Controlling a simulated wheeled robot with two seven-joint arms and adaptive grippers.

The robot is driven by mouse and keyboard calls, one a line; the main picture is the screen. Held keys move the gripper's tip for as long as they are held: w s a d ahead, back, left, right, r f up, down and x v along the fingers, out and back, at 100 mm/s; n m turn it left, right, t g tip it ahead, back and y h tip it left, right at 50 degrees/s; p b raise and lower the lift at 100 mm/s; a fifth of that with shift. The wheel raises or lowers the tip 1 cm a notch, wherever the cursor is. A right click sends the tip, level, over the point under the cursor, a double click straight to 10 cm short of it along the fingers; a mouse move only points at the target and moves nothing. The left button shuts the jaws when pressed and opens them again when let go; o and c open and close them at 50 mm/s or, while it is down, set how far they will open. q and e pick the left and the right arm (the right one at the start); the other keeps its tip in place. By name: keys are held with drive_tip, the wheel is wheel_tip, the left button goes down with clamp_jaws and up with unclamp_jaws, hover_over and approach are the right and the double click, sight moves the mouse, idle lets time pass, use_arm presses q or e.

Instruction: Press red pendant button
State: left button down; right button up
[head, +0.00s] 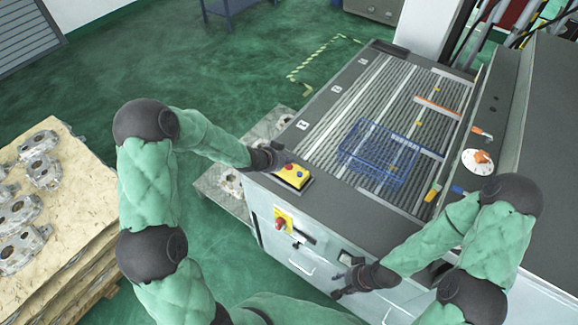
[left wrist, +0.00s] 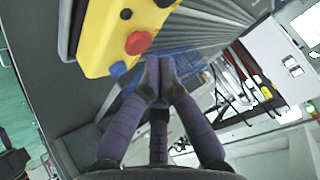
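The yellow pendant (head: 293,177) lies on the near left corner of the grey machine table. It fills the upper left of the left wrist view (left wrist: 97,30), with a round red button (left wrist: 138,42), a blue button (left wrist: 118,68) and a dark button (left wrist: 126,14) on its face. My left gripper (head: 280,160) is beside the pendant in the head view. In the left wrist view its fingertips (left wrist: 159,75) are together, empty, just below and right of the red button; contact cannot be seen. My right gripper (head: 342,280) is open and empty by the cabinet front.
A blue wire basket (head: 380,153) stands on the ribbed table. A second yellow box with a red knob (head: 283,222) is on the cabinet front. A pallet (head: 75,225) with several castings stands at left. Green floor is free behind.

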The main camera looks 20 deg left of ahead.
sight(287, 167)
use_arm(q)
drive_tip(key=shift+f, duration=0.15)
idle(0.7)
drive_tip(key=shift+f+b, duration=0.25)
drive_tip(key=shift+b, duration=0.1)
drive_tip(key=shift+f+b, duration=0.4)
drive_tip(key=shift+f, duration=0.05)
idle(0.7)
drive_tip(key=shift+r, duration=0.1)
drive_tip(key=shift+r+p, duration=0.75)
drive_tip(key=shift+p, duration=0.05)
drive_tip(key=shift+r, duration=0.1)
wheel_tip(287, 167, up, 5)
drive_tip(key=p, duration=0.4)
drive_tip(key=shift+p, duration=0.3)
